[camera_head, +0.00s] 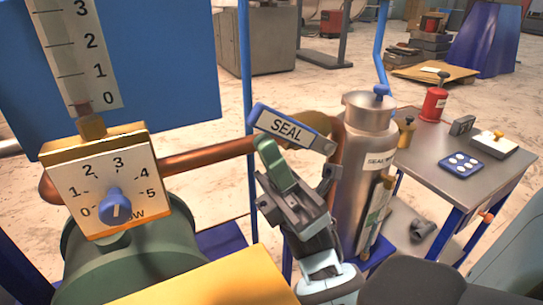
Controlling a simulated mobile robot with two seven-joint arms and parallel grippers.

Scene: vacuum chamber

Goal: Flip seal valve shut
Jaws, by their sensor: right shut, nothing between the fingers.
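The seal valve's lever (290,129) is a flat bar with a SEAL label and a blue end. It slants down to the right between the copper pipe (210,156) and the steel cylinder (369,150). My right gripper (273,160) is shut and empty just below the lever, its fingertips close to the lever's underside. I cannot tell whether they touch it. The lever and gripper hide part of the valve and pipe. My left gripper is not in view.
A dial panel with a blue knob (115,205) stands at left on a green drum (135,255), below a scaled gauge (80,50). At right, a metal table (425,160) carries a red canister (433,103) and a blue button box (461,165). A blue post (246,70) rises behind the lever.

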